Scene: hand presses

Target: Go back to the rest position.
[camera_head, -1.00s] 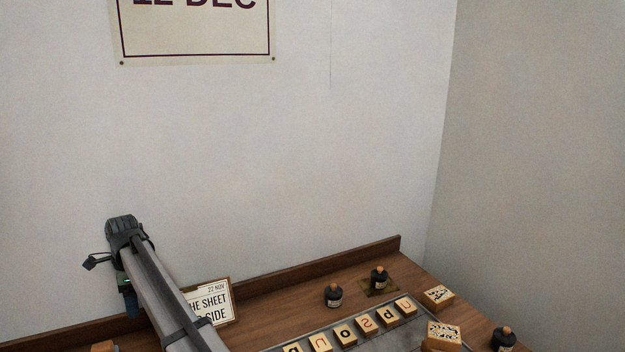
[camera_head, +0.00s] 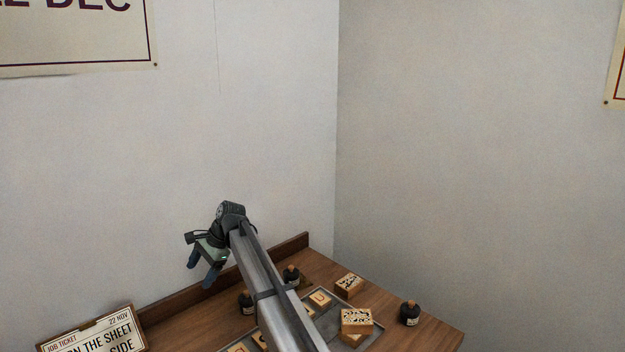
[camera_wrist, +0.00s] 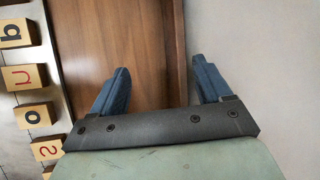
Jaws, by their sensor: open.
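My gripper (camera_head: 203,276) hangs at the end of my raised arm, above the back edge of the bench in the head view. In the wrist view my gripper (camera_wrist: 158,85) shows two blue fingers spread wide apart. Nothing is between them but the wooden bench top (camera_wrist: 150,45) and wall beyond. My arm hides part of the bench and the letter tray in the head view.
A grey tray (camera_head: 331,322) holds lettered wooden blocks, which also show in the wrist view (camera_wrist: 22,77). A job ticket sign (camera_head: 92,335) stands at left. The space above the bench is clear.

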